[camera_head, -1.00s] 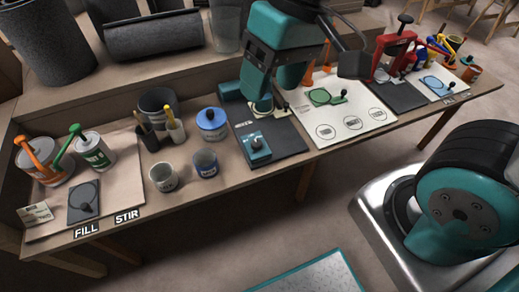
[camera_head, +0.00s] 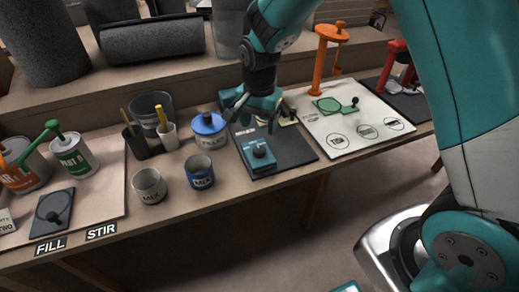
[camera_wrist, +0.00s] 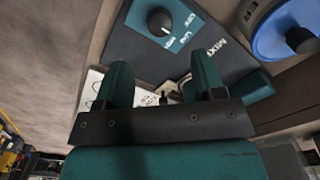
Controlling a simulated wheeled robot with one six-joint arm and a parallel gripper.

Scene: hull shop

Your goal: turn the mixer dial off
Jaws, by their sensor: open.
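The mixer dial (camera_head: 260,152) is a small black knob on a teal control box (camera_head: 258,166) at the front of a dark mat (camera_head: 293,150). In the wrist view the dial (camera_wrist: 160,21) shows a white pointer mark. It is directed toward the lowest of the labels beside it, which are too small to read surely. My gripper (camera_head: 262,117) hangs above the rear of the mat, behind the dial. In the wrist view its two teal fingers are apart (camera_wrist: 162,80), with nothing held between them. The dial lies beyond the fingertips and is not touched. The mixer's rear part is partly hidden by my gripper.
A blue lidded pot (camera_head: 208,131) stands just left of the mat. Two cups marked MIX, one grey (camera_head: 149,186) and one blue (camera_head: 199,171), stand in front. A white board (camera_head: 340,120) with an orange stand (camera_head: 326,55) lies to the right.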

